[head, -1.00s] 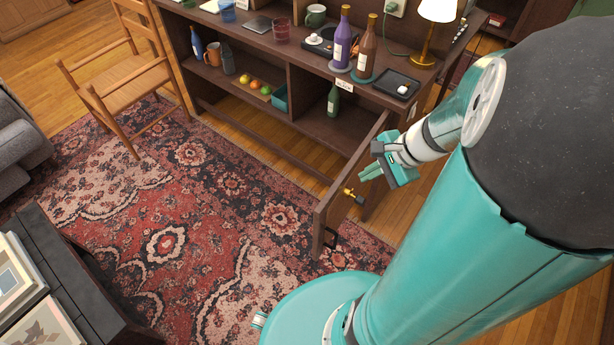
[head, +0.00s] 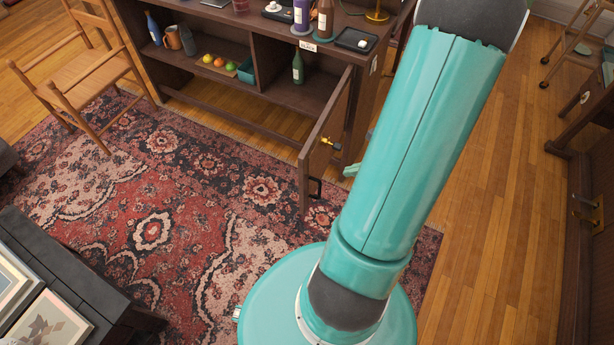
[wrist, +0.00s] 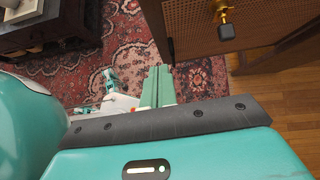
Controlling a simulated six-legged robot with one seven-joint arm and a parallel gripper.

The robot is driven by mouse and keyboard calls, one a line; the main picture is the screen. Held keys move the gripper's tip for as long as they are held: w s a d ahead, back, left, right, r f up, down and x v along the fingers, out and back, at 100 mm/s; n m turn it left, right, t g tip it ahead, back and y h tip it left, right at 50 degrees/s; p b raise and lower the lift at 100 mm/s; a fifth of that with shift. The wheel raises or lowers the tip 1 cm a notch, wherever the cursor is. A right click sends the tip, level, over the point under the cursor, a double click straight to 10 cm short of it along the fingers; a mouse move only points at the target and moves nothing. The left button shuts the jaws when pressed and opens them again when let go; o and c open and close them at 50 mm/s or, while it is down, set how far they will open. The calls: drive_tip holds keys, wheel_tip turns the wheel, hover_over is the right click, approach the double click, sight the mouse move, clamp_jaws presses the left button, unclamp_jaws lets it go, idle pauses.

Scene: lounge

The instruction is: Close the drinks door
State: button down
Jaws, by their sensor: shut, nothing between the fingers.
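The drinks door (head: 325,145) is a dark wooden door standing open at the right end of the cabinet, swung out over the rug. In the wrist view the door (wrist: 190,35) shows a woven panel and a brass fitting with a dark block. My gripper (wrist: 158,85) is shut and empty, close to the door's edge; I cannot tell whether they touch. In the head view my arm hides most of the gripper; only a teal fingertip shows, right of the door.
The cabinet (head: 200,70) holds a green bottle (head: 297,68) in the open compartment and fruit on a shelf. Bottles and a black tray (head: 356,40) stand on top. A wooden chair (head: 80,75) is at left, a dark table (head: 70,285) at lower left.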

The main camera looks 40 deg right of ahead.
approach(307, 172)
drive_tip(key=x, duration=0.5)
drive_tip(key=shift+s+f, duration=0.25)
drive_tip(key=shift+f, duration=0.25)
drive_tip(key=shift+w+a, duration=0.2)
drive_tip(key=shift+w, duration=0.3)
drive_tip(key=shift+w, duration=0.15)
